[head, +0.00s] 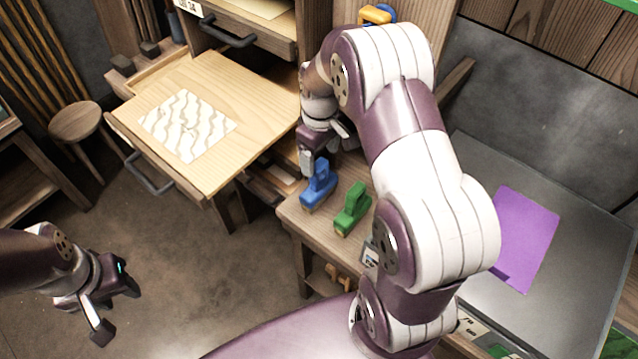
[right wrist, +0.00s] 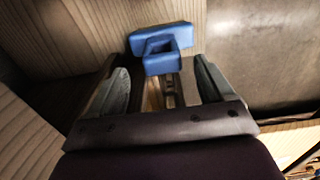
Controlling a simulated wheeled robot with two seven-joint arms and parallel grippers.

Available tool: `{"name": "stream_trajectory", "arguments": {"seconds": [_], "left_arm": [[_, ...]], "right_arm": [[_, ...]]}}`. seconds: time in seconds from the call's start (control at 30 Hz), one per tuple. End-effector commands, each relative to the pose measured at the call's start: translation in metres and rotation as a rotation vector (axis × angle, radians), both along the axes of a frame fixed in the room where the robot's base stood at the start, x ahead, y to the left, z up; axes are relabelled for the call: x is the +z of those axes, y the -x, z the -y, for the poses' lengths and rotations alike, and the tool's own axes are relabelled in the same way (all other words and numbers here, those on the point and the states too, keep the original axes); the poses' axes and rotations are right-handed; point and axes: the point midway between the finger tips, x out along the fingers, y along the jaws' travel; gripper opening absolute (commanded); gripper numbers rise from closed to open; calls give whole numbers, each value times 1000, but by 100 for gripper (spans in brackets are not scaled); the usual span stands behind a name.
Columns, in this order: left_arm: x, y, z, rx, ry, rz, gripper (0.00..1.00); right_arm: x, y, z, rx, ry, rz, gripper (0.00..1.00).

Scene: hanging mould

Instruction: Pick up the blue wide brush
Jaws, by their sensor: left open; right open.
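The blue wide brush (head: 319,184) lies on a small wooden table, near its left edge. A similar green brush (head: 352,208) lies to its right. My right gripper (head: 307,163) is just behind and above the blue brush in the head view. In the right wrist view the blue brush (right wrist: 162,47) is just beyond the open fingertips of my right gripper (right wrist: 163,75), roughly centred between them; I cannot tell if they touch it. My left gripper (head: 117,308) is open and empty over the floor at lower left.
A wooden worktop (head: 222,90) with a white patterned sheet (head: 188,125) is at the left. A grey table (head: 560,270) with a purple sheet (head: 526,232) is at the right. A round stool (head: 75,121) stands far left. My right arm hides part of the small table.

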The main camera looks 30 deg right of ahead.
Motion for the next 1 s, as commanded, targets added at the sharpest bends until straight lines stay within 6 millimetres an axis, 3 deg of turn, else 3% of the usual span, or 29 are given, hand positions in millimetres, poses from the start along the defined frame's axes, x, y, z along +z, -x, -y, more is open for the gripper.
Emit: {"name": "stream_trajectory", "arguments": {"seconds": [0.3,0.53,0.57,0.7,0.8,1.0], "left_arm": [[12,0,0,0,0,0,43],[12,0,0,0,0,0,43],[12,0,0,0,0,0,43],[12,0,0,0,0,0,43],[12,0,0,0,0,0,43],[12,0,0,0,0,0,43]], "right_arm": [[-52,1,-3,-3,1,1,81],[-55,1,-3,-3,0,2,81],[-55,1,-3,-3,1,3,74],[-55,1,-3,-3,1,3,29],[-55,1,-3,-3,1,4,2],[-55,1,-3,-3,1,3,2]]}}
